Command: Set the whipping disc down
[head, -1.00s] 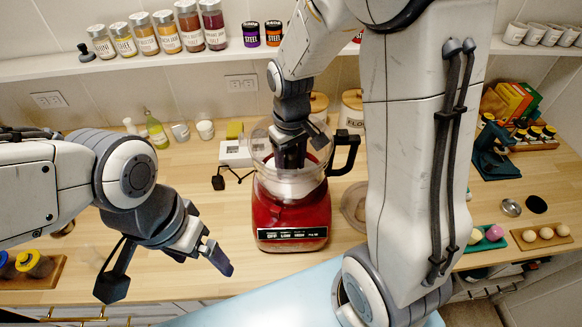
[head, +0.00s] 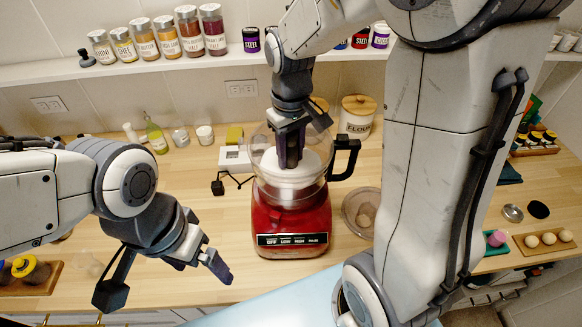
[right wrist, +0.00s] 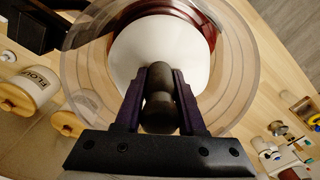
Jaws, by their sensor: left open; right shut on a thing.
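The whipping disc (head: 312,163) is a white round disc with a dark knob (right wrist: 158,98) at its centre. My right gripper (head: 290,163) is shut on this knob, with a finger on each side in the right wrist view (right wrist: 160,85). The disc is at the clear bowl (head: 326,150) of the red food processor (head: 290,225). I cannot tell whether the disc touches anything beneath it. My left gripper (head: 165,281) is open and empty over the counter, left of the processor.
A clear round lid (head: 352,207) lies right of the processor. A flour canister (head: 357,115) and a small white device (head: 234,155) stand behind. An egg tray (head: 543,240) is at right. Bare counter (head: 200,215) shows left of the processor.

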